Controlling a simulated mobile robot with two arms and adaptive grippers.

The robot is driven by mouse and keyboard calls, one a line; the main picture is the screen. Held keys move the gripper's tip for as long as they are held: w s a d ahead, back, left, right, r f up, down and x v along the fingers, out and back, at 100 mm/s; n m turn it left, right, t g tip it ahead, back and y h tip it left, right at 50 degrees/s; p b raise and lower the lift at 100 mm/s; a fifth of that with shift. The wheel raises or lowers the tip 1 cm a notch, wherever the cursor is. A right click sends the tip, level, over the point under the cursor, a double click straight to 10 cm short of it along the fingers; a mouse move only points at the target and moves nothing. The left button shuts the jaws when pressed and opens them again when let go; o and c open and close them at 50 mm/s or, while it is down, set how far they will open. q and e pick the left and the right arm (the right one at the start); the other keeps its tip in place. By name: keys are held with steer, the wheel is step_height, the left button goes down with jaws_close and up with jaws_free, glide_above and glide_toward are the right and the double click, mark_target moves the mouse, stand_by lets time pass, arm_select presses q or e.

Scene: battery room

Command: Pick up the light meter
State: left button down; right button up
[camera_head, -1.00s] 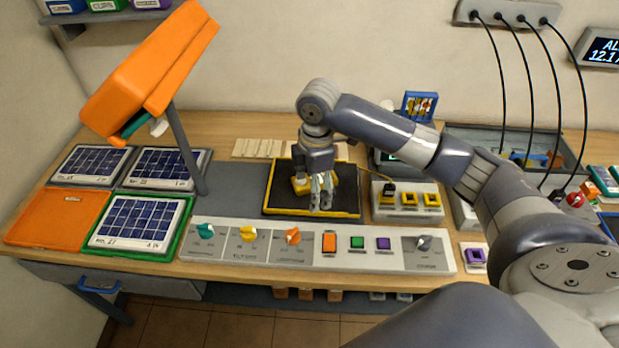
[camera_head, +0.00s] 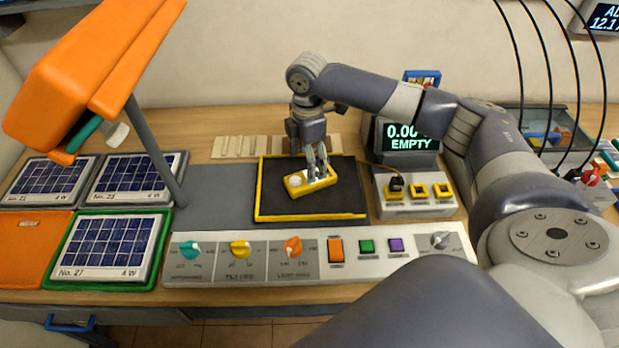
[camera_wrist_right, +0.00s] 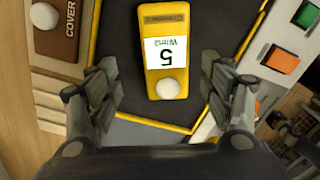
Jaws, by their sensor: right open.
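The light meter (camera_head: 298,184) is a small yellow device with a white round dome, lying on a black mat with a yellow border (camera_head: 275,205). In the right wrist view the light meter (camera_wrist_right: 166,25) shows a white display reading 5 and its white dome. My right gripper (camera_head: 318,170) is at the meter's right end in the head view. In the wrist view the right gripper (camera_wrist_right: 162,92) is open, its fingers apart on either side of the dome end, with nothing between them clearly held. My left gripper is not in view.
A control panel with knobs and buttons (camera_head: 315,272) runs along the front. Solar panels (camera_head: 110,245) lie at left under an orange lamp (camera_head: 90,75). A display reading EMPTY (camera_head: 408,138) and a block with yellow sockets (camera_head: 418,207) stand to the right of the mat.

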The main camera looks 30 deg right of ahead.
steer(key=f, duration=0.1)
steer(key=s+f+p, duration=0.1)
steer(key=f, duration=0.1)
steer(key=shift+f, duration=0.25)
steer(key=shift+d+f+p, duration=0.1)
steer(key=shift+f+p, duration=0.2)
steer(key=shift+f, duration=0.3)
steer(key=shift+w, duration=0.1)
steer(key=c, duration=1.2)
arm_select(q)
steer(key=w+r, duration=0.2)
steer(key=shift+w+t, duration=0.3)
arm_select(e)
steer(key=shift+c, duration=0.2)
